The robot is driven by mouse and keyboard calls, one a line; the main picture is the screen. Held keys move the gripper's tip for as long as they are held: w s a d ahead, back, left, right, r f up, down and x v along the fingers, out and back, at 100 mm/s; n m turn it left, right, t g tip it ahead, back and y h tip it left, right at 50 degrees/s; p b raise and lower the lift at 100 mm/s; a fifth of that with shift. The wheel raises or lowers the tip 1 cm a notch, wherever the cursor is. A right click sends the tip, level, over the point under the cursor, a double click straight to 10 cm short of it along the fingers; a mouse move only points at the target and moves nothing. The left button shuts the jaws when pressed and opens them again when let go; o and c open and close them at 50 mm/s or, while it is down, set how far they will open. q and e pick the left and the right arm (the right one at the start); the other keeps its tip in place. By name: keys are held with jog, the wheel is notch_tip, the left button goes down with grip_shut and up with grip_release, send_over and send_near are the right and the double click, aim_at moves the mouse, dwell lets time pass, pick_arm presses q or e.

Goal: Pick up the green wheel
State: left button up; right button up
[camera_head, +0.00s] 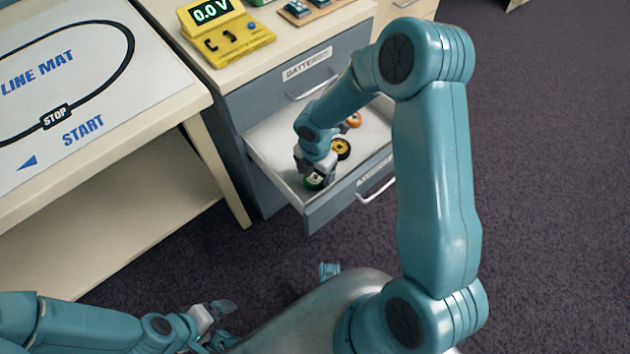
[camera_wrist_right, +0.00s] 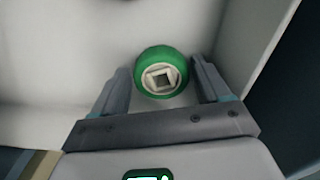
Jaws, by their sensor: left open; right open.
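The green wheel (camera_wrist_right: 161,73) has a pale hub with a square hole and lies on the floor of the open drawer (camera_head: 262,143). In the right wrist view it sits between the two open fingers of my right gripper (camera_wrist_right: 161,84), with a small gap on each side. In the head view the right gripper (camera_head: 315,178) points down into the drawer and covers much of the green wheel (camera_head: 313,185). My left gripper (camera_head: 222,322) is open and empty, low at the bottom left, away from the drawer.
A yellow wheel (camera_head: 342,148) and an orange wheel (camera_head: 353,119) lie further back in the same drawer. The drawer front (camera_head: 347,193) and side walls stand close around the right gripper. A yellow meter (camera_head: 228,32) stands on the cabinet top. A table with a line mat (camera_head: 100,91) is at left.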

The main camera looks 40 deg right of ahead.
jog(key=c, duration=0.8)
